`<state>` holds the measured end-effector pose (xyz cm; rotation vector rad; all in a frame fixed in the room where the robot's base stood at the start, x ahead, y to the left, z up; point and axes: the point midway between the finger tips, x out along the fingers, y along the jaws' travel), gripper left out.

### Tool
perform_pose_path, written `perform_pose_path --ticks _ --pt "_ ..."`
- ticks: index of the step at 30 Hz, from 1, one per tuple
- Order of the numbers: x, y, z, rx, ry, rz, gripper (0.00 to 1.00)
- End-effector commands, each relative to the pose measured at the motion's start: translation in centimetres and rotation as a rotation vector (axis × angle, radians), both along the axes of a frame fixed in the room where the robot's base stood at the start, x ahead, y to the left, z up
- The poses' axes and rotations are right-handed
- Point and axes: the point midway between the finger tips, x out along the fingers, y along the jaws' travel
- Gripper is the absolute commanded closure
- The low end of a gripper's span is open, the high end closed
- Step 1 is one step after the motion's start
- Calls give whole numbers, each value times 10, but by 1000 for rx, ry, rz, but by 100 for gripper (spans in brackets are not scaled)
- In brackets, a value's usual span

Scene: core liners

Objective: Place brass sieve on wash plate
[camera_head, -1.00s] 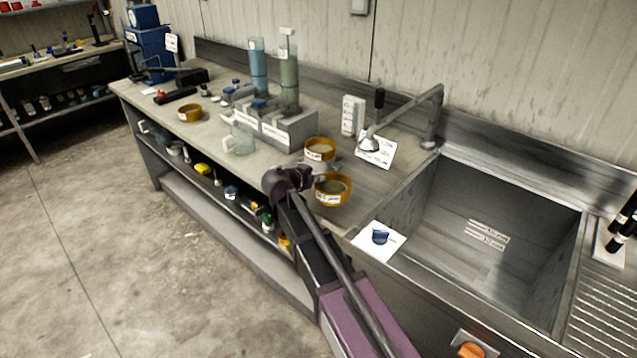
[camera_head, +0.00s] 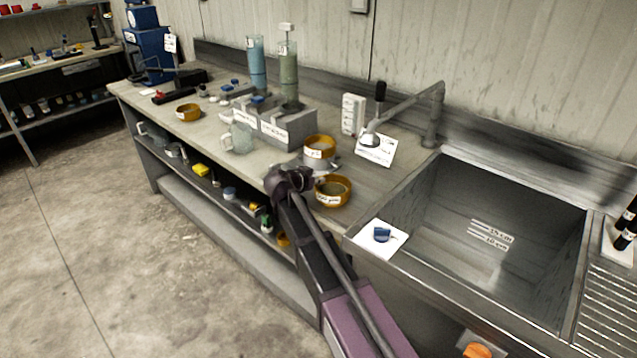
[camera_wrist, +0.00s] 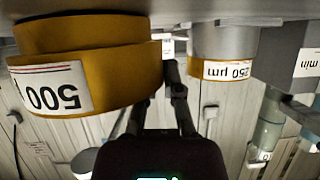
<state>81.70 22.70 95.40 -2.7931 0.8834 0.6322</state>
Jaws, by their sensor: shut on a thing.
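A brass sieve (camera_head: 342,199) with a white label stands at the front of the bench, left of the sink. In the wrist view, which is upside down, this brass sieve (camera_wrist: 122,80) is large at the left and its label reads 500. My gripper (camera_head: 313,182) is at its left side in the head view, shut on its wall; the fingers (camera_wrist: 168,80) reach its edge in the wrist view. A second brass sieve (camera_head: 320,145), labelled 250 µm, stands just behind on a grey base. I cannot clearly make out a wash plate.
A steel sink (camera_head: 480,240) lies to the right, with a tap (camera_head: 405,110) behind. A white card (camera_head: 375,238) with a blue item lies at the bench corner. A grey rack (camera_head: 285,125) with cylinders, a glass jug (camera_head: 240,138) and another brass sieve (camera_head: 188,112) stand further left.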

Motion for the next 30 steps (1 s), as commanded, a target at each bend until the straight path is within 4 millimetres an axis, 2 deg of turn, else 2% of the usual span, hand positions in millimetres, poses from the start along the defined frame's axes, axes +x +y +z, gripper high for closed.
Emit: perform_pose_path --ticks 11,12,15,30 --pt "0 0 -3 -1 0 0 100" --pt "0 0 -3 0 0 0 85" --pt "0 0 -2 0 0 0 57" --pt "0 0 0 0 0 1 57"
